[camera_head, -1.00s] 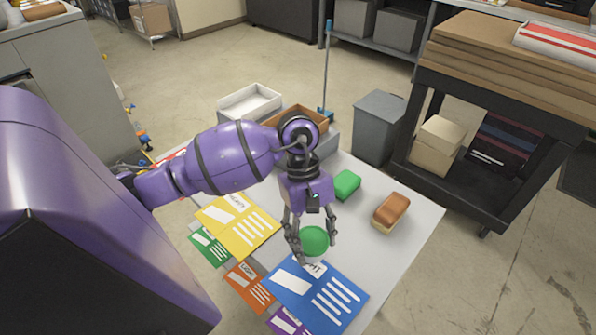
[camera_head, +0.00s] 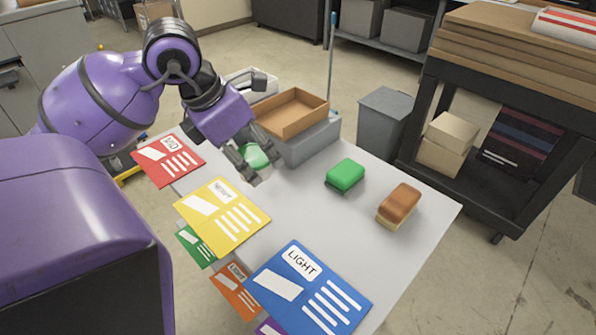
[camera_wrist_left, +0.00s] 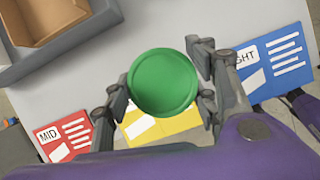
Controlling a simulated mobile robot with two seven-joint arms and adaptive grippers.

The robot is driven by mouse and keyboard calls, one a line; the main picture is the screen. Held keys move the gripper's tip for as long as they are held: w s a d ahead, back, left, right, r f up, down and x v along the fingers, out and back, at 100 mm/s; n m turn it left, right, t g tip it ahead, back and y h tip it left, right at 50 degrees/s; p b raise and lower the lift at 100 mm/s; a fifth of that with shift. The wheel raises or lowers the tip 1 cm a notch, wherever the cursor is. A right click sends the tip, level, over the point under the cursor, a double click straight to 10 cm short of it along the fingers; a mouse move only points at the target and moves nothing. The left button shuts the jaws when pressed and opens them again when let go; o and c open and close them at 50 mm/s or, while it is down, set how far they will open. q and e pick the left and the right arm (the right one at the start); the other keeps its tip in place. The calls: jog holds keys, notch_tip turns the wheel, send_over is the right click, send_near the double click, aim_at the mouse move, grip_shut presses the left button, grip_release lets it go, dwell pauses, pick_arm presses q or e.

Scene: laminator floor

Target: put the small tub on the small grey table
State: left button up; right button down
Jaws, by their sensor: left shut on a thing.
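The small tub, with a round green lid, is partly hidden by the fingers in the head view (camera_head: 255,155). Its lid shows fully in the left wrist view (camera_wrist_left: 162,82). My left gripper (camera_head: 250,162) is shut on the tub, with fingers on opposite sides of it, also in the left wrist view (camera_wrist_left: 160,90). It is over the far left part of a light grey table top (camera_head: 315,225). I cannot tell whether the tub touches the table. My right gripper is not in view.
A brown tray (camera_head: 290,113) on a grey box (camera_head: 315,145) stands just right of the gripper. A green block (camera_head: 345,174), a brown-topped block (camera_head: 399,205) and red (camera_head: 168,161), yellow (camera_head: 222,215) and blue (camera_head: 311,287) cards lie on the table. Its middle is clear.

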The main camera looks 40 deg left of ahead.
pick_arm(q)
jog(key=w+d+f, duration=0.4)
jog(key=w+f, duration=0.1)
jog(key=w+d+f, duration=0.2)
jog(key=w+f, duration=0.1)
jog(key=shift+w+d, duration=0.15)
jog(key=shift+w, duration=0.05)
jog(key=shift+w+d+f, duration=0.1)
jog(key=shift+d+f, duration=0.05)
jog(key=shift+f, duration=0.1)
jog(key=shift+c, duration=0.2)
jog(key=shift+f, duration=1.6)
jog(key=shift+f, duration=0.15)
jog(key=o, duration=1.2)
